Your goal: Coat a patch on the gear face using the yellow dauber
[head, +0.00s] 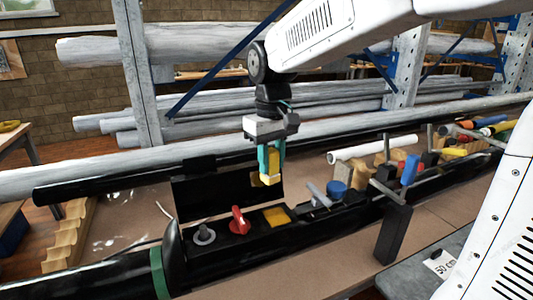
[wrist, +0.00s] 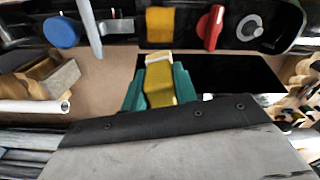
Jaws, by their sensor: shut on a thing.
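My gripper (head: 271,160) has teal fingers and is shut on the yellow dauber (head: 270,175), which points down. In the wrist view the gripper (wrist: 160,92) holds the dauber (wrist: 158,85) between its fingers, with its pale end toward the fittings. The dauber is in the air, apart from the black mast (head: 262,240). I cannot tell which surface is the gear face.
A black upright panel (head: 205,193) stands behind the section, close to the dauber. A grey lever (head: 318,194) and a T-handled black post (head: 394,230) rise to the right. Blocks and a white tube (head: 372,148) lie behind. Racks of pipes fill the back.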

